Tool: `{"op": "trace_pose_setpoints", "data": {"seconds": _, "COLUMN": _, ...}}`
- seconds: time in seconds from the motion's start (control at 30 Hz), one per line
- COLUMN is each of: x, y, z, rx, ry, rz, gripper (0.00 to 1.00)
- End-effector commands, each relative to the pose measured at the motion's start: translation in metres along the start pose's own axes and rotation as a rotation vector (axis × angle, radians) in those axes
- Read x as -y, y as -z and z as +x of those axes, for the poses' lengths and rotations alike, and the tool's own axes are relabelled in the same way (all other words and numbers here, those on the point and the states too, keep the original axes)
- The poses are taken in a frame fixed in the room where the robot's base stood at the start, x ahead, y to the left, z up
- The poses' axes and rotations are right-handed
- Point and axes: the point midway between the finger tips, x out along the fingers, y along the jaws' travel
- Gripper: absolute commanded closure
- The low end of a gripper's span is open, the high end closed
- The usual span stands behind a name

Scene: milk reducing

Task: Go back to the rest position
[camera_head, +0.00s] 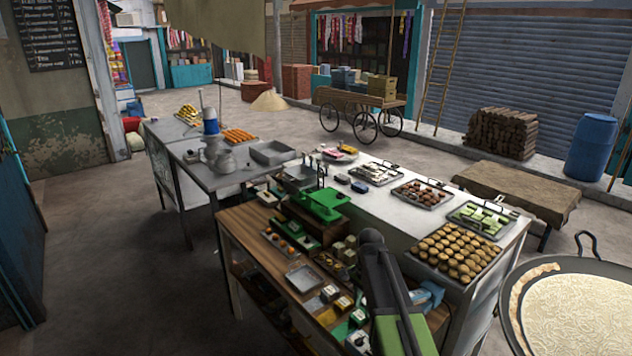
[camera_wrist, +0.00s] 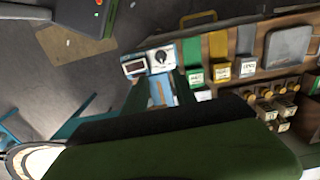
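My arm (camera_head: 385,285) shows in the head view at the lower middle, dark with a green part, over the near edge of the wooden counter. My gripper is hidden in that view. In the wrist view my gripper (camera_wrist: 160,98) has two dark fingers standing apart, with a large dark and green part of my arm below them. A blue device (camera_wrist: 161,60) with a pale front panel, a dial and a small display lies beyond and between the fingertips. I see no clear grip on it.
The wooden counter (camera_head: 262,272) bears trays, small boxes and a green scale (camera_head: 318,204). A tray of round brown sweets (camera_head: 455,252) stands to the right of my arm. A wide pan (camera_head: 575,310) stands at the lower right. The floor at left (camera_head: 110,270) is clear.

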Motion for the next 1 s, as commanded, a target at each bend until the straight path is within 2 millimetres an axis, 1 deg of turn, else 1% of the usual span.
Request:
{"op": "trace_pose_setpoints", "data": {"seconds": 0.03, "x": -0.004, "y": -0.005, "z": 0.045, "rx": 0.000, "ry": 0.000, "rz": -0.002, "gripper": 0.67}}
{"op": "trace_pose_setpoints", "data": {"seconds": 0.1, "x": -0.016, "y": -0.017, "z": 0.080, "rx": 0.000, "ry": 0.000, "rz": -0.006, "gripper": 0.67}}
{"op": "trace_pose_setpoints", "data": {"seconds": 0.2, "x": -0.035, "y": -0.034, "z": 0.118, "rx": 0.000, "ry": 0.000, "rz": -0.067, "gripper": 0.67}}
{"op": "trace_pose_setpoints", "data": {"seconds": 0.27, "x": -0.046, "y": -0.044, "z": 0.138, "rx": 0.000, "ry": 0.000, "rz": -0.131, "gripper": 0.67}}
{"op": "trace_pose_setpoints", "data": {"seconds": 0.3, "x": -0.054, "y": -0.051, "z": 0.149, "rx": 0.000, "ry": 0.000, "rz": -0.184, "gripper": 0.67}}
{"op": "trace_pose_setpoints", "data": {"seconds": 0.37, "x": -0.067, "y": -0.062, "z": 0.166, "rx": 0.000, "ry": 0.000, "rz": -0.275, "gripper": 0.67}}
{"op": "trace_pose_setpoints", "data": {"seconds": 0.43, "x": -0.084, "y": -0.076, "z": 0.185, "rx": -0.001, "ry": 0.001, "rz": -0.413, "gripper": 0.67}}
{"op": "trace_pose_setpoints", "data": {"seconds": 0.47, "x": -0.091, "y": -0.081, "z": 0.187, "rx": -0.001, "ry": 0.001, "rz": -0.480, "gripper": 0.67}}
{"op": "trace_pose_setpoints", "data": {"seconds": 0.53, "x": -0.103, "y": -0.090, "z": 0.183, "rx": -0.001, "ry": 0.001, "rz": -0.620, "gripper": 0.67}}
{"op": "trace_pose_setpoints", "data": {"seconds": 0.57, "x": -0.106, "y": -0.092, "z": 0.179, "rx": -0.001, "ry": 0.001, "rz": -0.674, "gripper": 0.67}}
{"op": "trace_pose_setpoints", "data": {"seconds": 0.63, "x": -0.110, "y": -0.095, "z": 0.177, "rx": -0.002, "ry": 0.001, "rz": -0.782, "gripper": 0.67}}
{"op": "trace_pose_setpoints", "data": {"seconds": 0.7, "x": -0.109, "y": -0.095, "z": 0.177, "rx": -0.002, "ry": 0.001, "rz": -0.866, "gripper": 0.67}}
{"op": "trace_pose_setpoints", "data": {"seconds": 0.8, "x": -0.108, "y": -0.094, "z": 0.177, "rx": -0.002, "ry": 0.001, "rz": -0.933, "gripper": 0.67}}
{"op": "trace_pose_setpoints", "data": {"seconds": 1.0, "x": -0.108, "y": -0.094, "z": 0.177, "rx": -0.002, "ry": 0.001, "rz": -0.946, "gripper": 0.67}}
